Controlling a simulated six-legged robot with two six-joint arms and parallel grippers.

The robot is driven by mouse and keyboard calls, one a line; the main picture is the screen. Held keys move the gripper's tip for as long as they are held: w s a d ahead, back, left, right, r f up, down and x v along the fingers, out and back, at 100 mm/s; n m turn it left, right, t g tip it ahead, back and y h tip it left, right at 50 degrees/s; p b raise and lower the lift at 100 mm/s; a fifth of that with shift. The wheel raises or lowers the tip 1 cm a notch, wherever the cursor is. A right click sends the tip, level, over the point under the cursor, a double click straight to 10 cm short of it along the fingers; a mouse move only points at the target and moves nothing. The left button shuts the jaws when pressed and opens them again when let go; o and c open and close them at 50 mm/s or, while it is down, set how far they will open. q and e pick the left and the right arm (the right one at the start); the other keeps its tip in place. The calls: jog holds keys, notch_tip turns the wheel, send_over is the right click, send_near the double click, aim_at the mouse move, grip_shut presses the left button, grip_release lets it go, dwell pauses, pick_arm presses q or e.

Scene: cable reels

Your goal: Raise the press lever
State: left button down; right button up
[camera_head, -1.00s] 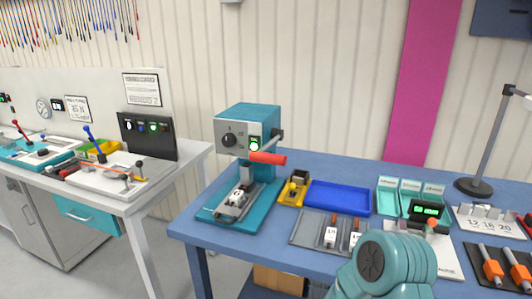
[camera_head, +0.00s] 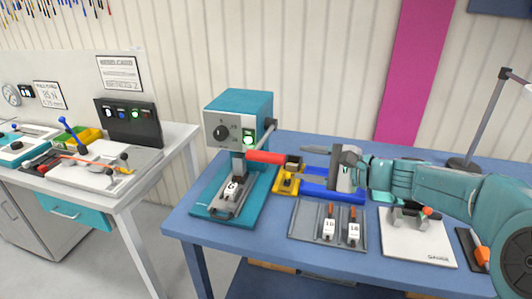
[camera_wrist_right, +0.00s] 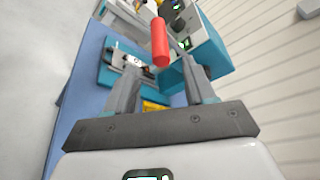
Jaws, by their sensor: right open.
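The teal press (camera_head: 238,105) stands on the near left of the blue table. Its red lever handle (camera_head: 266,157) sticks out to the right from the press front, roughly level. My right gripper (camera_head: 304,160) is open and reaches in from the right, its fingers pointing at the handle. In the right wrist view, the red handle (camera_wrist_right: 160,42) shows between and just beyond the fingertips (camera_wrist_right: 158,70), with no clear contact. The press base (camera_head: 215,205) holds a small white-and-grey part under the press head. My left gripper is not in view.
A yellow block (camera_head: 287,181) and a blue tray (camera_head: 348,196) lie right of the press, partly behind my gripper. A grey tray (camera_head: 300,225) with two labelled pieces lies in front. A white workbench (camera_head: 130,187) stands at left, across a gap.

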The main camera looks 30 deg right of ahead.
aim_at(268, 158)
jog(key=p+x, duration=0.2)
jog(key=x, duration=0.9)
jog(key=shift+a+r, duration=0.1)
jog(key=shift+a, duration=0.05)
jog(key=shift+w, duration=0.1)
jog(key=shift+c, duration=0.3)
grip_shut()
